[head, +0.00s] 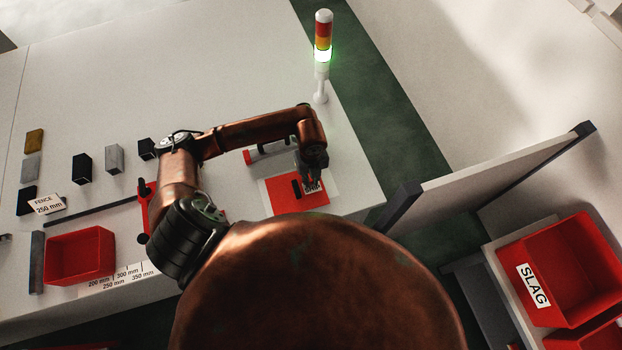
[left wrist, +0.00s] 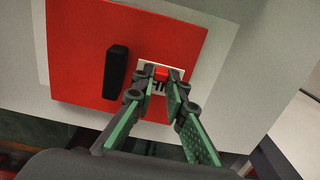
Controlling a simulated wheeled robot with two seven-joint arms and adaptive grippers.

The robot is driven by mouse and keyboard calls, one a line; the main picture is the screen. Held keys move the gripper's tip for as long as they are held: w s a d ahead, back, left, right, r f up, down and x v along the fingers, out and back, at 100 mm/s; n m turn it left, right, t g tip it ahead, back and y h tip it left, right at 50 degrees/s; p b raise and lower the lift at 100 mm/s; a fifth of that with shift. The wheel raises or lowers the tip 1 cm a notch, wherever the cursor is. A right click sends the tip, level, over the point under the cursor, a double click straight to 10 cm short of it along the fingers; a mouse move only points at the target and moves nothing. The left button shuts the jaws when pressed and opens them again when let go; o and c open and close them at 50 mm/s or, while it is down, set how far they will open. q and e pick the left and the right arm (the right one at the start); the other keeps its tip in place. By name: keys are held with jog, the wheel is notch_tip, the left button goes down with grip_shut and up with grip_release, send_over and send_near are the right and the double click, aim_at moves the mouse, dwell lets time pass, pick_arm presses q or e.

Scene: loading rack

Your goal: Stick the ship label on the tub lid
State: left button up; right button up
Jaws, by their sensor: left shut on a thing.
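The tub lid (head: 285,198) is a flat red square with a black handle on a white sheet near the table's front right. It fills much of the left wrist view (left wrist: 75,45), with the black handle (left wrist: 117,75) left of my fingers. The ship label (head: 313,188) is a small white piece with dark letters over the lid's right part. My left gripper (head: 312,180) points down and is shut on it by a small red piece between the fingertips (left wrist: 166,78). The fingers hide part of the label (left wrist: 147,68). I cannot tell whether it touches the lid.
A signal tower (head: 322,60) lit green stands at the table's back right corner. A red bin (head: 80,255), several small blocks and a FENCE card (head: 47,205) lie at the left. A tilted panel (head: 490,180) and a SLAG bin (head: 565,270) stand at the right.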

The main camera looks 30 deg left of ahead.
aim_at(311, 181)
pick_arm(q)
jog(key=shift+f, duration=0.15)
jog(key=o, duration=0.8)
jog(key=shift+o, duration=0.2)
notch_tip(311, 181, up, 12)
dwell(0.7)
